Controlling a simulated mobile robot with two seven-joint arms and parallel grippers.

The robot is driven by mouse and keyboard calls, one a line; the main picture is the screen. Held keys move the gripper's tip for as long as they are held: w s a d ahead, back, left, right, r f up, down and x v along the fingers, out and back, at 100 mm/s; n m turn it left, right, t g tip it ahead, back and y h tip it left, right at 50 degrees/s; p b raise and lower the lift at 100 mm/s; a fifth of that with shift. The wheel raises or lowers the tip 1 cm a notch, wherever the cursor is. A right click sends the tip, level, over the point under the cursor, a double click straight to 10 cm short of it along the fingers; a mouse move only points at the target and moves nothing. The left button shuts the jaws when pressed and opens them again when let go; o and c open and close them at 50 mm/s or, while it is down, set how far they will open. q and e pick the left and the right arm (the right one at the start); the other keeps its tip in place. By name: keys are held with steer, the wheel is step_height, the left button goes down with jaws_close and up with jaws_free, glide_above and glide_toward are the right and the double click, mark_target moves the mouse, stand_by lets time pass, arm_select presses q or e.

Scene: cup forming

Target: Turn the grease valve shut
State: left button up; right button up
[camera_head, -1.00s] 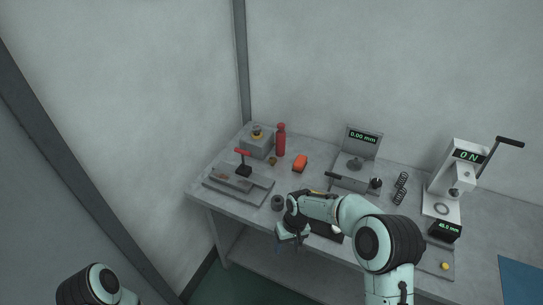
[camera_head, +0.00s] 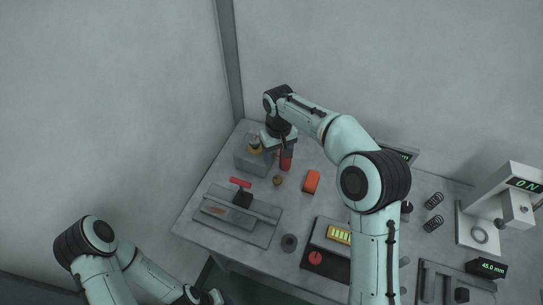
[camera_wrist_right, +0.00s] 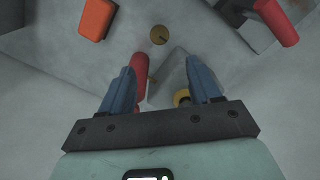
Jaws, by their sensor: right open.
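A grey box (camera_head: 250,160) stands at the table's back left corner, with a round yellow part (camera_head: 255,149) on top, possibly the grease valve. That yellow part also shows in the right wrist view (camera_wrist_right: 182,97), partly hidden by my palm. My right gripper (camera_head: 272,153) is over the box's right side, beside a red bottle (camera_head: 286,161). In the right wrist view its blue fingers (camera_wrist_right: 160,88) are apart with nothing gripped. The red bottle (camera_wrist_right: 140,68) shows behind one finger. My left gripper (camera_head: 207,297) is at the bottom edge, its fingers not visible.
A red-handled tool (camera_head: 241,190) stands on a grey plate (camera_head: 262,234) in front. A dark ring (camera_head: 289,242) and a panel with a red button (camera_head: 315,258) are nearer me.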

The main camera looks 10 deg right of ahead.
mark_target(277, 178)
step_height(277, 178, down, 11)
steer(key=shift+s+f+b, duration=0.1)
steer(key=shift+f+b, duration=0.1)
steer(key=shift+b, duration=0.25)
steer(key=shift+f, duration=0.8)
arm_select(q)
steer(key=shift+s+f, duration=0.5)
steer(key=shift+f, duration=0.1)
arm_select(e)
steer(key=c, duration=1.1)
steer(key=shift+o, duration=0.2)
